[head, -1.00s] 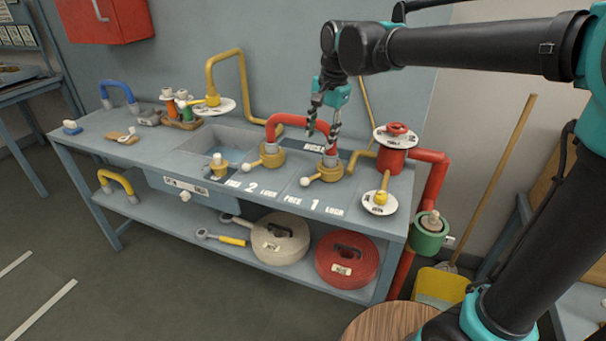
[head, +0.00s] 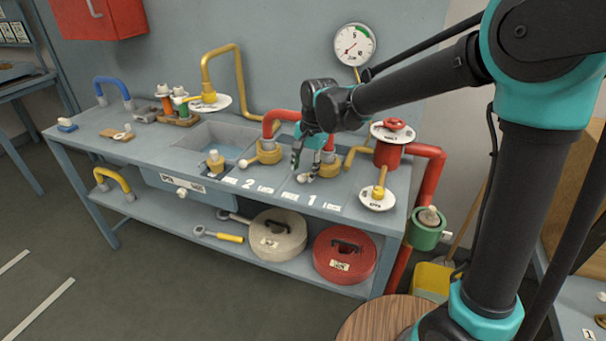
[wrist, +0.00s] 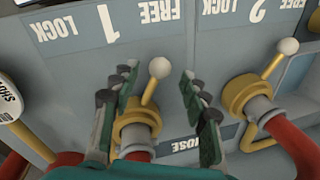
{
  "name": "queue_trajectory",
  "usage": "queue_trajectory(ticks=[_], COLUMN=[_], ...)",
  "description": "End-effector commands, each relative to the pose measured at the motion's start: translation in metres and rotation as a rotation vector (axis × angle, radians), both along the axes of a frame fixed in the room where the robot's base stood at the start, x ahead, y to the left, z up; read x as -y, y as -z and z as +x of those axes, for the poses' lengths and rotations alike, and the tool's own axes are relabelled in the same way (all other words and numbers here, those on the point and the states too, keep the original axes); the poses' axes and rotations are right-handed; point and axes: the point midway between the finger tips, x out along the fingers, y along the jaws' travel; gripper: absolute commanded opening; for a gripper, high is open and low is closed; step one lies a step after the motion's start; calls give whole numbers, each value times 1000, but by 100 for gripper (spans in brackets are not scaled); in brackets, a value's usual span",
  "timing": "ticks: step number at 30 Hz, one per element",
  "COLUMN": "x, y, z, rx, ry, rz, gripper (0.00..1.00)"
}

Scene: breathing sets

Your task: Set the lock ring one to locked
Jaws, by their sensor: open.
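Lock ring one (head: 327,158) is the yellow ring at the foot of the red hose pipe (head: 325,141), behind the number 1 on the bench. In the wrist view the ring (wrist: 137,119) carries a short lever ending in a white ball (wrist: 159,67). The lever leans toward the FREE label (wrist: 158,12); the LOCK label (wrist: 55,28) lies on the other side of the 1. My gripper (head: 305,168) is down at the lever. In the wrist view its open fingers (wrist: 158,78) stand on either side of the lever and ball, with gaps showing.
Ring two (wrist: 247,96) with its own white-ball lever stands close to my right finger in the wrist view. A red valve (head: 389,150) and a round dial plate (head: 377,198) stand to the right. A sink (head: 225,140) lies to the left.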

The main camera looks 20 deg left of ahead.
Motion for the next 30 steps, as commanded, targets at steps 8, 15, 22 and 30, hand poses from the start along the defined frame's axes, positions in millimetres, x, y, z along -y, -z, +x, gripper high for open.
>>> queue_trajectory(ticks=[8, 15, 22, 30], x=[-4, -4, -4, -4], y=[23, 24, 24, 24], z=[2, 2, 2, 2], rx=[0, 0, 0, 0], ry=[0, 0, 0, 0], rz=[0, 0, 0, 0], gripper=[46, 46, 23, 0])
